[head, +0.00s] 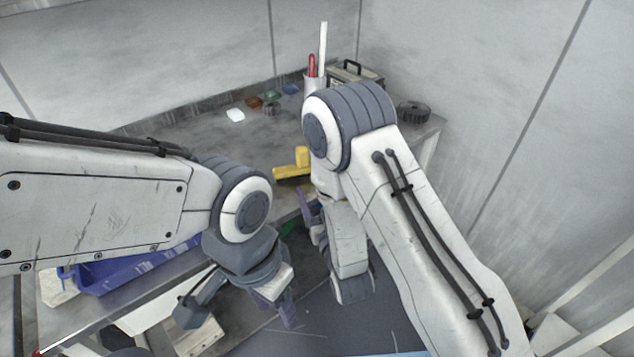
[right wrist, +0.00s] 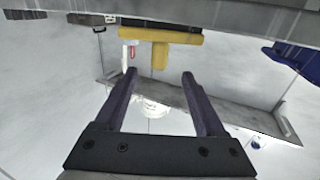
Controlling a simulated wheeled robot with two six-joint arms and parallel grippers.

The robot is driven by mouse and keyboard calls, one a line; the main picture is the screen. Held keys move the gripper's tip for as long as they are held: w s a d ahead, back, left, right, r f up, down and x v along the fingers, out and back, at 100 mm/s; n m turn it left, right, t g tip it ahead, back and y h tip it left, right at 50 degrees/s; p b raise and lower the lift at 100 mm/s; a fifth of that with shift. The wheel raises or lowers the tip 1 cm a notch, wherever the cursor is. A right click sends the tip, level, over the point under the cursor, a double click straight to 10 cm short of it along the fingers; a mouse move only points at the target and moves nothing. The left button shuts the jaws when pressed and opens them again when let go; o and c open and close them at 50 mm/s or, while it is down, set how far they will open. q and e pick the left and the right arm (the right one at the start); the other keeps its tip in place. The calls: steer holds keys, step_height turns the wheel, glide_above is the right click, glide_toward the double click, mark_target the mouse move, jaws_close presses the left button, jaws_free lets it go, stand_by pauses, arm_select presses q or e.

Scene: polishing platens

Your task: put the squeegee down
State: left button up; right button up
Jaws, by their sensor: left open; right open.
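The yellow squeegee (head: 293,167) lies on the grey bench (head: 190,140), near its front edge in the head view. In the right wrist view the squeegee (right wrist: 160,55) shows beyond the fingertips, its handle pointing between them. My right gripper (head: 308,215) is in front of the bench edge, partly hidden by my arm. In its wrist view the right gripper (right wrist: 158,76) is open, with nothing between its fingers and apart from the squeegee. My left gripper (head: 283,308) is low in front of the bench, open, with no object visible in it.
A blue bin (head: 130,270) is at the bench's left front. At the back are a cup (head: 314,82) with red and white sticks, small coloured pieces (head: 271,95), a white block (head: 235,115) and a dark round part (head: 413,112). The bench left of the squeegee is clear.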

steer(key=s+a+r+n+g+p, duration=0.1)
steer(key=s+a+r+n+g, duration=0.1)
steer(key=s+a+g, duration=0.6)
arm_select(q)
steer(key=shift+r, duration=0.95)
arm_select(e)
steer(key=s+d+r+n+g+h, duration=0.1)
steer(key=s+d+r+g, duration=0.1)
steer(key=s, duration=0.5)
steer(key=s+d+r+n+g+h, duration=0.1)
steer(key=s+d+r+g, duration=0.1)
steer(key=s+d+g, duration=0.2)
steer(key=s+d+r+g+h, duration=0.1)
steer(key=s+d+r+g, duration=0.1)
steer(key=s, duration=0.7)
steer(key=shift+s+d+r+n+g, duration=0.4)
steer(key=shift+d+g, duration=0.4)
steer(key=shift+d, duration=0.4)
arm_select(q)
step_height(320, 180, up, 12)
steer(key=p, duration=1.1)
steer(key=shift+p, duration=0.4)
arm_select(e)
step_height(320, 180, up, 12)
steer(key=shift+f, duration=0.2)
